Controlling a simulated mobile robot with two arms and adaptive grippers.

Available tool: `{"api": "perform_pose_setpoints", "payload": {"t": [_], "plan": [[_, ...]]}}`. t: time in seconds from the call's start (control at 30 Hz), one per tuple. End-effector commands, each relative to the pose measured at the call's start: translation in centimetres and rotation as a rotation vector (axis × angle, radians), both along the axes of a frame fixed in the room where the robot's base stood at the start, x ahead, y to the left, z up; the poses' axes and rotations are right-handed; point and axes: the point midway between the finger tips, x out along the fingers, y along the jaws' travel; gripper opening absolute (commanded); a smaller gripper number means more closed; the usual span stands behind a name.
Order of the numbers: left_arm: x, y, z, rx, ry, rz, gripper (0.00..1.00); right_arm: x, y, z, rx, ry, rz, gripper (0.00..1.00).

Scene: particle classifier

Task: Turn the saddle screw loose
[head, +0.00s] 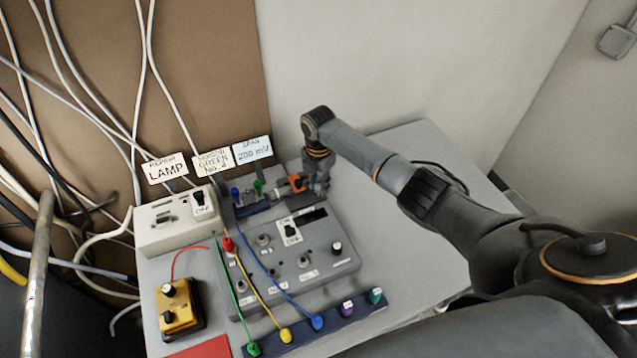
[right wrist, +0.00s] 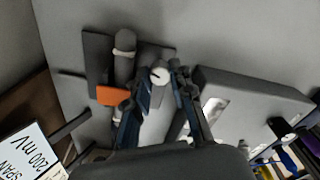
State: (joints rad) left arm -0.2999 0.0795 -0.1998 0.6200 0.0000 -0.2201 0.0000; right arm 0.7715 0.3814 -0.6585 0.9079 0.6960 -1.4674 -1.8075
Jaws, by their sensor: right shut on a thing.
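A small grey knob with a white mark, which looks like the saddle screw (right wrist: 159,76), sits on the dark fixture behind the grey box. My right gripper (right wrist: 164,82) comes down over it, with its two fingers on either side of the knob and shut on it. In the head view my right gripper (head: 322,190) points down at the right end of the fixture, beside an orange block (head: 297,182). The orange block also shows in the right wrist view (right wrist: 112,96), left of the fingers. The knob is hidden in the head view. My left gripper is not in view.
A grey control box (head: 318,262) stands just in front of the fixture. A beige lamp unit (head: 165,238), labelled cards (head: 252,150), a yellow box (head: 178,310) and coloured leads (head: 258,300) crowd the left side. The grey tabletop (head: 400,230) is clear to the right.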

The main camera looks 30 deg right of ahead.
Motion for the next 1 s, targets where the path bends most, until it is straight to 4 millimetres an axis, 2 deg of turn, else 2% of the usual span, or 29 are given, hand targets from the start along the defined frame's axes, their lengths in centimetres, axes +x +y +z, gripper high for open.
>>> {"api": "perform_pose_setpoints", "payload": {"t": [0.03, 0.07, 0.1, 0.4, 0.53, 1.0], "plan": [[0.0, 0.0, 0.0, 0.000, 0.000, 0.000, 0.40, 0.1, 0.0, 0.1, 0.000, -0.003, 0.000, 0.00], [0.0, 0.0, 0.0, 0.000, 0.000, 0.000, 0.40, 0.1, 0.0, 0.1, 0.000, -0.003, -0.001, 0.25], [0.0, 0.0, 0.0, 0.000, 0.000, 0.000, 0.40, 0.1, 0.0, 0.1, 0.000, -0.003, -0.001, 0.32], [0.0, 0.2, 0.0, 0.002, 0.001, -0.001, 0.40, 0.0, 0.0, 0.1, 0.000, -0.001, -0.001, 0.32], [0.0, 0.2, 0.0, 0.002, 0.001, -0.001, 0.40, 0.1, 0.0, 1.0, 0.000, -0.003, 0.000, 0.32], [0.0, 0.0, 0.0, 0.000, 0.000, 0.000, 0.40, 0.1, 0.0, 10.1, 0.000, -0.006, -0.001, 0.32]]}}
